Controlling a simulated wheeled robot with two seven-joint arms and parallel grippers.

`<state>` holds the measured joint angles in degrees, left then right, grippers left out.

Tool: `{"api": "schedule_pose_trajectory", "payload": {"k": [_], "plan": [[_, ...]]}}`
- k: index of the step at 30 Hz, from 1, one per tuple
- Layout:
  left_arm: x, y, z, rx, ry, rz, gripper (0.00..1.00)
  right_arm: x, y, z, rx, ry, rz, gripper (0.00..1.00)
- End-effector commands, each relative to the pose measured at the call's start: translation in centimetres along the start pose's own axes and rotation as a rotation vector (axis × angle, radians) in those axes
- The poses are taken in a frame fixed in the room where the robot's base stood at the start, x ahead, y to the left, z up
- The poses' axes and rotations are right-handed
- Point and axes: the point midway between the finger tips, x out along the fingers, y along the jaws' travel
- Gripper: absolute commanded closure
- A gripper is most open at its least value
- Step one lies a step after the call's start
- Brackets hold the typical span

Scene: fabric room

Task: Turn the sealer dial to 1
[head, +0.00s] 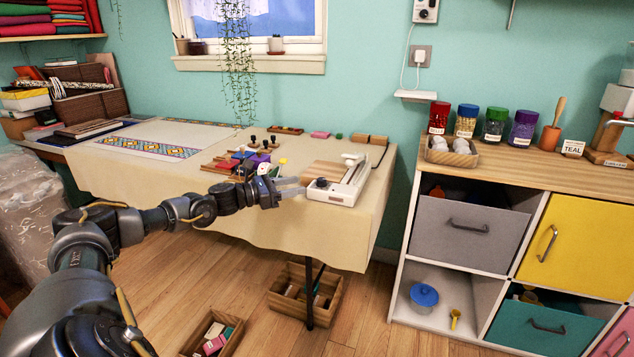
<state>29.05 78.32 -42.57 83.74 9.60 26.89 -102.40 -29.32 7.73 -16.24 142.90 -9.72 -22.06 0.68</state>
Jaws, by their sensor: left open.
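The sealer (345,187) is a long white device near the right end of the cloth-covered table (300,225). Its small dark dial (321,183) is on the near left end of its top. The dial's number marks are too small to read. My left gripper (298,186) reaches in from the left, just left of the dial. Its fingers are open and point at the sealer's near end. I cannot tell whether a fingertip touches the sealer. My right gripper is out of view.
Stamps and coloured blocks (245,163) crowd the table left of the sealer. A wooden board (325,173) lies beside it. A shelf unit (490,178) with jars stands at the right. Wooden crates (305,292) are on the floor. The table's front edge is clear.

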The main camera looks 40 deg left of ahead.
Motion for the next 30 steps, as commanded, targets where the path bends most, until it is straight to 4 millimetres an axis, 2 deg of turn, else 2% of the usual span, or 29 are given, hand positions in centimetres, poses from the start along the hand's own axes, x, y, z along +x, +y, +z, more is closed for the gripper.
{"api": "schedule_pose_trajectory", "payload": {"k": [6,12,18,25,30], "plan": [[4.1,0.0,0.2,-0.002,-0.006,0.0,0.52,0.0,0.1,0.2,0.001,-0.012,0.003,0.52],[6.7,0.0,0.0,-0.001,-0.003,0.0,0.52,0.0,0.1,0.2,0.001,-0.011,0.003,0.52],[7.5,0.0,0.0,-0.001,0.0,0.0,0.52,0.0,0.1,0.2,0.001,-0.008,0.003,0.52],[7.6,0.0,0.0,-0.001,0.001,0.0,0.52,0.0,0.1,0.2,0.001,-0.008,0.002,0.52],[7.5,0.0,0.0,-0.001,0.001,0.0,0.74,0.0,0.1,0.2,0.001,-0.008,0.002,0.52]]}}
